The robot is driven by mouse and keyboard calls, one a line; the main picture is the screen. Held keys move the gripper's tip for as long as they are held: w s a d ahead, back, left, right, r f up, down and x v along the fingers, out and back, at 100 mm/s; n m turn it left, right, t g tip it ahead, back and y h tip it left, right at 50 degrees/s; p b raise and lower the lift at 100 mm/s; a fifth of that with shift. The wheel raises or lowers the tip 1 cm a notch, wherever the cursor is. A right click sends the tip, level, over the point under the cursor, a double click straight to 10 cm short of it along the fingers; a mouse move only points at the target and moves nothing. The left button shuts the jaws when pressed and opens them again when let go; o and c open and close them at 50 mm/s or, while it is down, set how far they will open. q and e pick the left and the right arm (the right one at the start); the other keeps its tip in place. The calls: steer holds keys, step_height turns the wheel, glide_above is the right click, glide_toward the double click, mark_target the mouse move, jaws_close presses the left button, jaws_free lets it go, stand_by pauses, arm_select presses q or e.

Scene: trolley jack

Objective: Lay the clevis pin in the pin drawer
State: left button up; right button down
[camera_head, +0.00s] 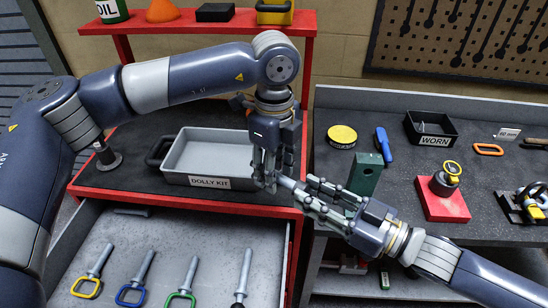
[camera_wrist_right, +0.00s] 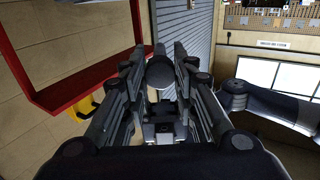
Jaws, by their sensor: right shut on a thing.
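The clevis pin (camera_head: 289,183) appears as a short grey rod between my two grippers, above the bench's front edge. My right gripper (camera_head: 314,193) is shut on it. In the right wrist view its dark round end (camera_wrist_right: 160,73) shows between the fingers (camera_wrist_right: 160,90). My left gripper (camera_head: 268,172) points down at the other end of the rod, beside the grey tray. Its fingers overlap the rod, and I cannot tell whether they grip it. The pin drawer (camera_head: 150,228) is open at the lower left. Several pins with coloured loop handles lie in it.
The grey DOLLY KIT tray (camera_head: 205,182) stands on the red bench behind the drawer. On the right bench are a green block (camera_head: 366,175), a red stand (camera_head: 443,203), a blue-handled tool (camera_head: 383,146) and the WORN bin (camera_head: 431,126).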

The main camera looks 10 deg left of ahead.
arm_select(q)
steer(key=shift+f, duration=0.1)
arm_select(e)
steer(key=shift+r, duration=0.1)
arm_select(q)
jaws_close()
arm_select(e)
steer(key=c, duration=1.2)
jaws_free()
